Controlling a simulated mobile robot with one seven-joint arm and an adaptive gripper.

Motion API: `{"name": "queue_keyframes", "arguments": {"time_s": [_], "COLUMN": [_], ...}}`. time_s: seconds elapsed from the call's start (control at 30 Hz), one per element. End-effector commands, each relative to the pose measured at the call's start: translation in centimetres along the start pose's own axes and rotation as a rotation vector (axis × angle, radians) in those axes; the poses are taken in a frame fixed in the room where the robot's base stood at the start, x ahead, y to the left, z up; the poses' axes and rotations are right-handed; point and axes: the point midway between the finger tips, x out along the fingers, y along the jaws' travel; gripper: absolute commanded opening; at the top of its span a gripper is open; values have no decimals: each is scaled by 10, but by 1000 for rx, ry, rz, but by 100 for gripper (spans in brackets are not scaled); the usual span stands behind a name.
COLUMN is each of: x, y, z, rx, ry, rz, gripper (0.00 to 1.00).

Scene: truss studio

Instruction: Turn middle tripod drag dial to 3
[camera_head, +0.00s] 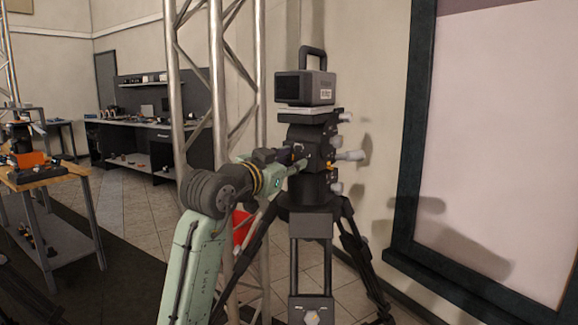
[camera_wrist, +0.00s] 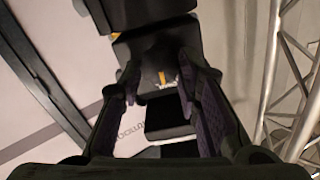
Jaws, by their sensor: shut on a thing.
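The black tripod head (camera_head: 318,132) stands on a tripod with a grey boxy camera (camera_head: 305,88) on top. My gripper (camera_head: 302,157) reaches it from the left at about mid height. In the wrist view, my gripper (camera_wrist: 160,84) has its two purple-padded fingers on either side of a dark drag dial (camera_wrist: 150,85) with a yellow pointer mark (camera_wrist: 162,78). The fingers are shut on this dial. In the head view the dial is mostly hidden by my gripper. No dial numbers are readable, so its setting cannot be told.
Pale knobs (camera_head: 350,155) stick out on the head's right side. A metal truss (camera_head: 216,90) rises close behind my arm. The tripod legs (camera_head: 352,235) spread below. A dark-framed panel (camera_head: 400,180) is on the right wall. A workbench (camera_head: 45,178) stands at far left.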

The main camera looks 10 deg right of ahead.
Motion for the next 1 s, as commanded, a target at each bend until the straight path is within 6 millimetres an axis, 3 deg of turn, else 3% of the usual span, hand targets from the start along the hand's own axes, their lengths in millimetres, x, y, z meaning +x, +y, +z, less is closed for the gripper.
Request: {"name": "queue_keyframes", "arguments": {"time_s": [1.0], "x": [0], "y": [4], "z": [3], "rx": [933], "ry": [0], "rz": [1], "gripper": [3]}}
